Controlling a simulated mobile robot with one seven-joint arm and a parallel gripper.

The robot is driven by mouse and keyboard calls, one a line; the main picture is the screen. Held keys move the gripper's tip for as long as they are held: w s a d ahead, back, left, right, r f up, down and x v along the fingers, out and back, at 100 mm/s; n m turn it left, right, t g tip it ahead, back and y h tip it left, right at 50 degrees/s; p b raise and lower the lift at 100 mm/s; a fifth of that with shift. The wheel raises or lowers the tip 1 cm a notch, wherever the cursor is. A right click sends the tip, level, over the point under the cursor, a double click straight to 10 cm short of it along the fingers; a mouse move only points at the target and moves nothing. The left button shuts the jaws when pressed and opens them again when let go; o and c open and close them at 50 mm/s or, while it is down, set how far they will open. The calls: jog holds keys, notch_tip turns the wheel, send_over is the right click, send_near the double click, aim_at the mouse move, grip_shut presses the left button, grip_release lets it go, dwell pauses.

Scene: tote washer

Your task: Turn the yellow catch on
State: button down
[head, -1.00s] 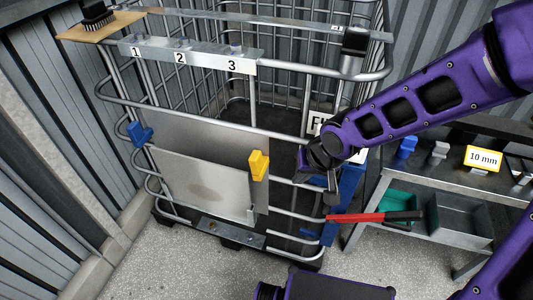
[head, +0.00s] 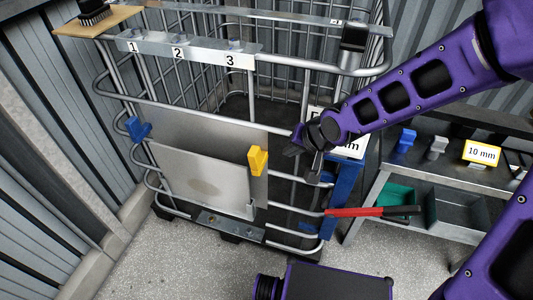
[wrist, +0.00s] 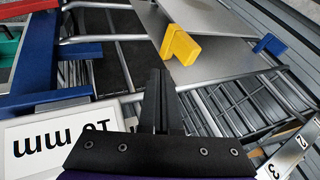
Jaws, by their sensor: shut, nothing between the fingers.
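The yellow catch (head: 258,160) sits at the right edge of the grey metal plate (head: 200,182) on the cage's front. It also shows in the wrist view (wrist: 180,45), top centre, ahead of my gripper and apart from it. My gripper (head: 316,172) is right of the catch in the head view, with its fingers together and empty. In the wrist view its dark fingers (wrist: 160,80) point toward the catch. A blue catch (head: 138,129) sits at the plate's left side and also shows in the wrist view (wrist: 270,44).
The tubular cage (head: 200,105) carries a strip numbered 1, 2, 3 (head: 180,53). A blue post (head: 338,195) and a red-handled bar (head: 355,212) are right of the plate. A bench (head: 455,180) with blocks, bins and a "10 mm" sign stands at the right.

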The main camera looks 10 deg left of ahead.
aim_at(261, 158)
jog(key=shift+w+a+f+b, duration=0.5)
jog(key=shift+a+f, duration=0.55)
jog(key=shift+a, duration=0.1)
jog(key=shift+w+a+f+b, duration=0.5)
jog(key=shift+a+f, duration=0.6)
jog(key=shift+w+a+f+b, duration=0.5)
jog(key=shift+a+f, duration=0.55)
jog(key=shift+a, duration=0.1)
